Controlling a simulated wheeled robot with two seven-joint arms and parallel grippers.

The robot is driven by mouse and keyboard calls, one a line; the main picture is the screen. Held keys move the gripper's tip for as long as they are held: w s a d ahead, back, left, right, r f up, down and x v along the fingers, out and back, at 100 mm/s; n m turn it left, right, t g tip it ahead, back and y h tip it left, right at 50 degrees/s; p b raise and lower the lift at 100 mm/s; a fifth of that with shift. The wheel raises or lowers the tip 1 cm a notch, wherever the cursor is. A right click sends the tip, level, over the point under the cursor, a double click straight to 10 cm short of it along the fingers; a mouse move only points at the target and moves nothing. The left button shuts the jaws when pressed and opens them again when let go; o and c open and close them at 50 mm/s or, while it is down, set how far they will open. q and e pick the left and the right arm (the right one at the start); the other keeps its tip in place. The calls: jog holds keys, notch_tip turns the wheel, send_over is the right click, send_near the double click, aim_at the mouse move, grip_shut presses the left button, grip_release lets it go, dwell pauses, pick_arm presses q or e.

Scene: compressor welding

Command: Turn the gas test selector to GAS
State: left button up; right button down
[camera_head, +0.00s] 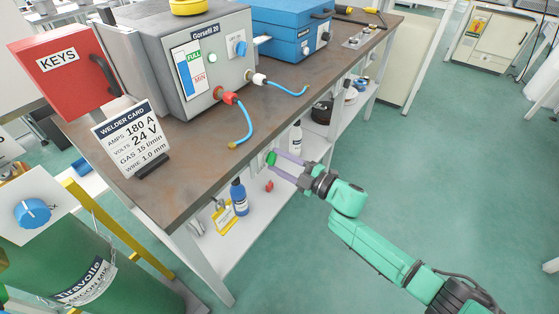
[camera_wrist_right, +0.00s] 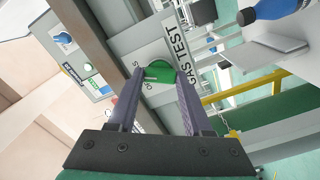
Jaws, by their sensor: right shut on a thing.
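The gas test selector is a green knob (camera_wrist_right: 158,70) on a light panel marked GAS TEST (camera_wrist_right: 187,58) in the right wrist view. In the head view the green knob (camera_head: 270,158) shows at the front edge of the bench, below its top. My right gripper (camera_head: 273,163) is shut on the knob, with one purple-grey finger on each side of it. Its fingers also show in the right wrist view (camera_wrist_right: 160,82). A pale pointer mark shows on the knob, but the fingers partly cover the position lettering, so I cannot tell its setting. My left gripper is not in view.
The bench top (camera_head: 200,150) carries a grey Gorsefil 20 unit (camera_head: 205,100), a welder card (camera_head: 130,140) and a red KEYS box (camera_head: 65,65). A blue bottle (camera_head: 238,195) stands on the lower shelf. The green floor right of the bench is open around my arm.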

jog(key=shift+c, duration=1.6)
grip_release()
jog(key=v, duration=1.4)
jog(key=shift+s+d, duration=0.2)
jog(key=shift+d, duration=0.1)
